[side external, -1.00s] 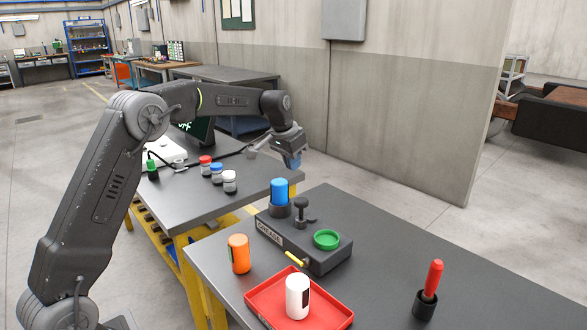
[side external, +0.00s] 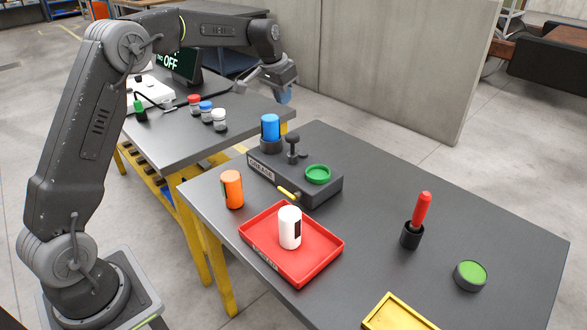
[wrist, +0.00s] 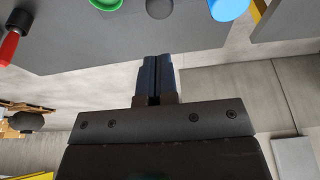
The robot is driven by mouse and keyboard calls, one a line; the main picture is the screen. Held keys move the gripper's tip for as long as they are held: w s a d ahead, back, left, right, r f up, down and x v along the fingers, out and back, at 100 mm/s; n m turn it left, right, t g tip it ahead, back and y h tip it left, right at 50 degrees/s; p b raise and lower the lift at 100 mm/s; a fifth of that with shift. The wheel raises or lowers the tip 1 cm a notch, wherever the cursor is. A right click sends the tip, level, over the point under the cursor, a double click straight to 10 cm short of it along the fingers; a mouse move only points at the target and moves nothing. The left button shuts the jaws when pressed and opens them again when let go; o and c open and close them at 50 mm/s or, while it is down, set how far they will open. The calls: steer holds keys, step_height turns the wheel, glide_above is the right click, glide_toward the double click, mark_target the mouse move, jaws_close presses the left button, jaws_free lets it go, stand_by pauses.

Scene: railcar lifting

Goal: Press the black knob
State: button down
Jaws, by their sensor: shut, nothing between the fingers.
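The black knob (side external: 293,142) stands upright on a short stem on the grey grease unit (side external: 325,190), between a blue cylinder (side external: 270,127) and a green round cup (side external: 318,174). In the wrist view the knob (wrist: 159,8) is a dark round shape at the top edge, beside the blue cylinder (wrist: 228,8) and the green cup (wrist: 104,4). My gripper (side external: 285,96) hangs behind and above the unit, apart from the knob. In the wrist view its fingers (wrist: 157,62) are shut together with nothing between them.
A red tray (side external: 263,251) holds a white cylinder (side external: 290,228). An orange cylinder (side external: 232,190), a red-handled tool in a black holder (side external: 411,236), a green-topped puck (side external: 470,275) and a yellow tray (side external: 398,316) stand on the table. Small jars (side external: 206,112) stand on the bench behind.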

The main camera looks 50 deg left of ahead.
mark_target(291, 136)
step_height(291, 136, up, 3)
steer(key=shift+r, duration=0.2)
steer(key=shift+f, duration=0.1)
steer(key=x, duration=1.2)
steer(key=shift+s+f, duration=0.3)
steer(key=shift+s, duration=0.05)
steer(key=shift+f, duration=0.65)
steer(key=shift+f, duration=0.1)
steer(key=shift+f, duration=1.8)
steer(key=shift+r, duration=0.1)
